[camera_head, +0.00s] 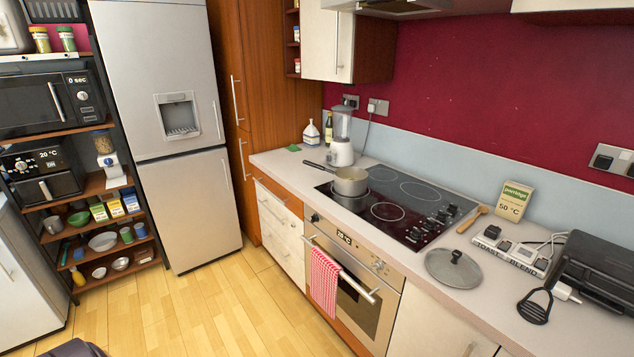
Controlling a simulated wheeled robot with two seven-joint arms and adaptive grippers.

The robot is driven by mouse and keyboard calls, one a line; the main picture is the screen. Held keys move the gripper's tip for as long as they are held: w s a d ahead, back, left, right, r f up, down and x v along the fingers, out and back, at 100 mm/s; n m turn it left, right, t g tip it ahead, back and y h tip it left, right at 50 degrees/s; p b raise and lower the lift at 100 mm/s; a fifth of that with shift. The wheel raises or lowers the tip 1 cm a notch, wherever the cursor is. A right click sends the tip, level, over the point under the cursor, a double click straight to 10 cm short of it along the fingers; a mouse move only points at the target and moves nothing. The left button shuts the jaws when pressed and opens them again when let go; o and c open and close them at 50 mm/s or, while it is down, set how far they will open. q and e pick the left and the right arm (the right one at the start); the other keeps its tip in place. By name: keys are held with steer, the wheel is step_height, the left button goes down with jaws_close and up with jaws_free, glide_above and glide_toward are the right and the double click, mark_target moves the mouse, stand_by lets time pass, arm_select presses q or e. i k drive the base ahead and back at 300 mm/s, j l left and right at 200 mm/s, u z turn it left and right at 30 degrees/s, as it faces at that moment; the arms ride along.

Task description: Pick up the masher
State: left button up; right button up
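Neither of my grippers shows in this view.
A round grey lid (453,268) lies left of the masher. A black appliance (597,268) stands close on its right, and a labelled socket strip (510,250) with cables is behind. A pot (350,181) sits on the hob (400,207). The wooden floor (235,311) is clear.

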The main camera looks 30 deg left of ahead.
mark_target(530, 311)
steer(key=u, duration=0.75)
steer(key=z, duration=1.35)
steer(key=i+l, duration=0.1)
steer(key=l, duration=0.25)
steer(key=i+l, duration=0.15)
steer(key=l, duration=0.25)
steer(key=i+l, duration=0.1)
steer(key=l, duration=0.25)
steer(key=i+l, duration=0.1)
steer(key=l, duration=0.3)
